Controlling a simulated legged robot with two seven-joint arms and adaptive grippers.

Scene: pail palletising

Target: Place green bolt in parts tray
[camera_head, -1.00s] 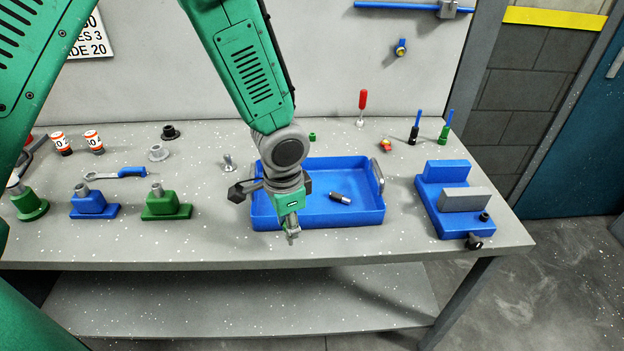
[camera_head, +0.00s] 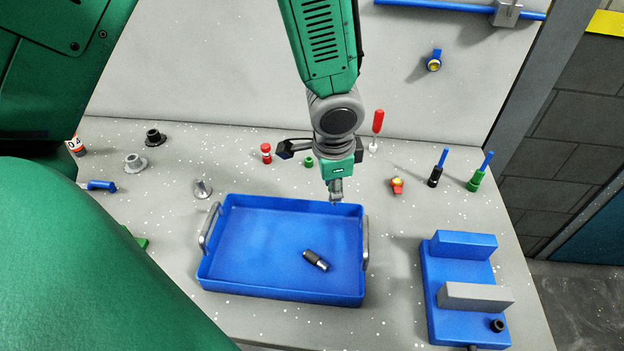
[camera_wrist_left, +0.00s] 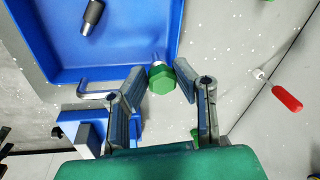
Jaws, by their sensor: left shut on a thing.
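My left gripper (camera_head: 336,197) is above the back right corner of the blue parts tray (camera_head: 281,293) in the head view. In the left wrist view its fingers (camera_wrist_left: 159,76) are closed around the green bolt (camera_wrist_left: 162,80), with the green hex head facing the camera and a bit of silver shank showing. The bolt is hard to make out in the head view. The tray also shows in the wrist view (camera_wrist_left: 110,62), to the upper left of the bolt. My right gripper is not in view.
A black and silver cylinder (camera_head: 316,260) lies in the tray; the rest of its floor is clear. A blue fixture (camera_head: 433,300) is at the right.

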